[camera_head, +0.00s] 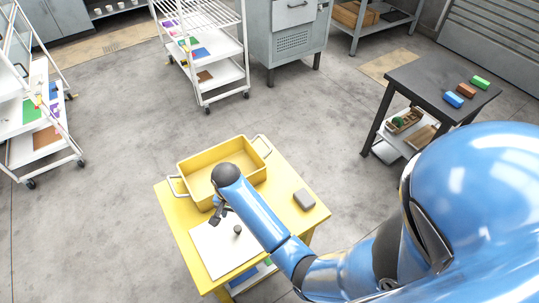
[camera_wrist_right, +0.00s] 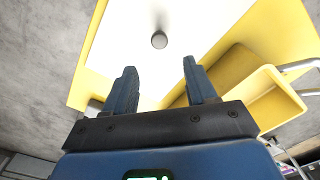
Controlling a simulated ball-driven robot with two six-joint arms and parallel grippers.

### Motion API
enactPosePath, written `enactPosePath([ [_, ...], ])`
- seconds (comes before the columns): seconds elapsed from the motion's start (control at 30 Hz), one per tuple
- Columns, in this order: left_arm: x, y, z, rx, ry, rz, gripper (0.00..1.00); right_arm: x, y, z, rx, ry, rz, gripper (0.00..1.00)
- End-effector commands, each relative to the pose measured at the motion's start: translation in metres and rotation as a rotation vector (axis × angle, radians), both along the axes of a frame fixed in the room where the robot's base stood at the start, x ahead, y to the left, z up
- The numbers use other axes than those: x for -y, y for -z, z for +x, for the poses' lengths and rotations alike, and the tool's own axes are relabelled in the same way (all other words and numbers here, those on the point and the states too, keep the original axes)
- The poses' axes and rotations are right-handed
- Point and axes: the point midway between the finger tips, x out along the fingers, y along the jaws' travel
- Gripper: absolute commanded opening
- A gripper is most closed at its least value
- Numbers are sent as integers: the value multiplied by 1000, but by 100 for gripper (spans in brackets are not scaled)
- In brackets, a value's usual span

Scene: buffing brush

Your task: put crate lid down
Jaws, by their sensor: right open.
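A white crate lid (camera_head: 217,252) with a small dark knob (camera_head: 237,229) lies flat on the front part of the yellow table (camera_head: 284,173). The open yellow crate (camera_head: 203,156) with metal side handles stands behind it, partly hidden by my right arm. My right gripper (camera_head: 219,214) is open and empty over the lid's back edge, near the crate. In the wrist view, the lid (camera_wrist_right: 135,50) and its round grey knob (camera_wrist_right: 159,40) show beyond the spread fingers (camera_wrist_right: 158,66), not between them. My left gripper is not in view.
A grey block (camera_head: 304,199) lies on the table's right side. A dark table (camera_head: 425,75) with green, orange and blue blocks stands at the right. White wheeled racks (camera_head: 215,72) and a grey cabinet (camera_head: 287,40) stand behind. Open concrete floor lies left of the yellow table.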

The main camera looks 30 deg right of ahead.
Motion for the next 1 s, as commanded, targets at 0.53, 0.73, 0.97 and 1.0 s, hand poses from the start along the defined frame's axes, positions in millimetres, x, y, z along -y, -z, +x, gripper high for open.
enactPosePath([
  [0.53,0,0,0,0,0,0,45,39,37,-58,622,-292,-30,56],
  [0.73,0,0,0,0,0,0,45,56,-11,-103,955,-429,-165,56],
  [0.97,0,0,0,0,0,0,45,70,-97,-158,1268,-538,-386,56],
  [1.0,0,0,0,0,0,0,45,72,-110,-167,1307,-549,-422,56],
])
